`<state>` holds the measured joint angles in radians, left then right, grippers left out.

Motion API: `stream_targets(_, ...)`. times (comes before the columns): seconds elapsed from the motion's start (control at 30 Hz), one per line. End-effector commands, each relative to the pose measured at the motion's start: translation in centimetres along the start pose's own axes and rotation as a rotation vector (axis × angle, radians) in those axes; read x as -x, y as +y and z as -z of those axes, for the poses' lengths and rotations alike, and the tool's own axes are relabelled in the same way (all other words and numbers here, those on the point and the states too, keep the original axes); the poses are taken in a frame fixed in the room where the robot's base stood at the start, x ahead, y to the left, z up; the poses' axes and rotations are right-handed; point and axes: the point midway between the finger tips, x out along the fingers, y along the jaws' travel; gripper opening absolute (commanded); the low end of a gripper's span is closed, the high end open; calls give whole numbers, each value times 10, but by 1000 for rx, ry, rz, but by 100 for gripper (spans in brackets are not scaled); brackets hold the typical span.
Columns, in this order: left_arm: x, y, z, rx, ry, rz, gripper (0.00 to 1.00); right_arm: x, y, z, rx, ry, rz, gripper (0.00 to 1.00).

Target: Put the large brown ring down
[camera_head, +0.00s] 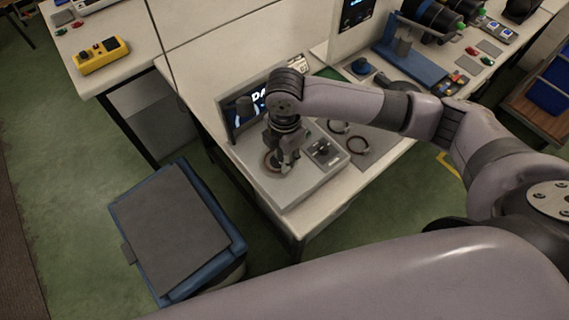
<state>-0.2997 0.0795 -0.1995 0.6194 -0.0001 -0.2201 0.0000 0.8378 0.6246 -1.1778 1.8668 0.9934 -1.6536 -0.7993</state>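My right gripper (284,167) points down over the flat top of a grey device (285,189) on the white table. A brown ring (268,162) shows partly just left of the fingertips, at the device's top. The fingers hide the rest of it. I cannot tell whether the fingers grip it or only stand beside it, nor whether they are open or shut. Two more rings lie on a grey mat to the right: one at the back (338,126) and a brown one nearer (357,145). My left gripper is not in view.
A small black control box (322,152) sits on the device's right side, and a screen (247,108) stands behind. A blue bin with a grey lid (172,225) stands on the floor at left. A blue fixture (408,67) stands farther back on the table.

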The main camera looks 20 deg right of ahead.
Motion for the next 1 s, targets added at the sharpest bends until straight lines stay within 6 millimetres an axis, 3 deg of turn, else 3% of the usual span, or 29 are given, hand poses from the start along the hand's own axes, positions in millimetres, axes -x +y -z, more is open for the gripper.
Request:
stream_targets(0.2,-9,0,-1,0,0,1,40,46,1,0,2,0,-4,25)
stream_targets(0.4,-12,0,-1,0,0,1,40,72,0,0,1,0,-2,25)
stream_targets(1.0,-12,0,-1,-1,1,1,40,78,0,0,0,1,1,25)
